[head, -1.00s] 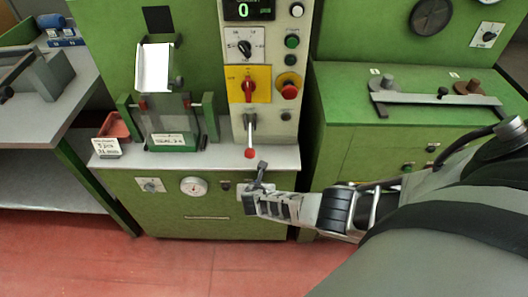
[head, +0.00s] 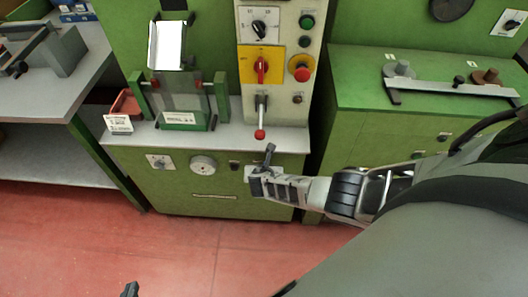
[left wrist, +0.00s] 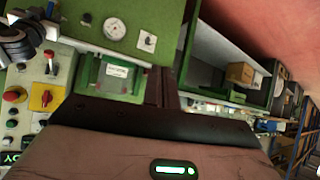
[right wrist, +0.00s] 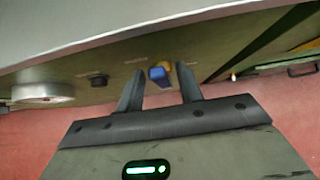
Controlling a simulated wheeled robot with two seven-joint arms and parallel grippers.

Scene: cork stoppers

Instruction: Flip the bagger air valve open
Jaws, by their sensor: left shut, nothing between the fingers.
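The air valve shows in the right wrist view as a blue lever (right wrist: 159,74) on a yellow body (right wrist: 185,82) below the grey ledge. In the head view it is hidden behind my right gripper. My right gripper (right wrist: 160,80) is open, its two fingers apart with the blue lever showing between their tips; contact cannot be told. In the head view my right gripper (head: 267,160) is at the cabinet front, under the ledge. My left gripper (left wrist: 161,85) is shut and empty in its wrist view; only a dark tip (head: 131,289) shows in the head view.
A red-knobbed lever (head: 260,133) hangs from the control panel (head: 283,105) above my right gripper. The grey ledge (head: 225,138) juts over the cabinet front. A gauge (head: 203,165) is left of my right gripper. The red floor (head: 180,235) in front is clear.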

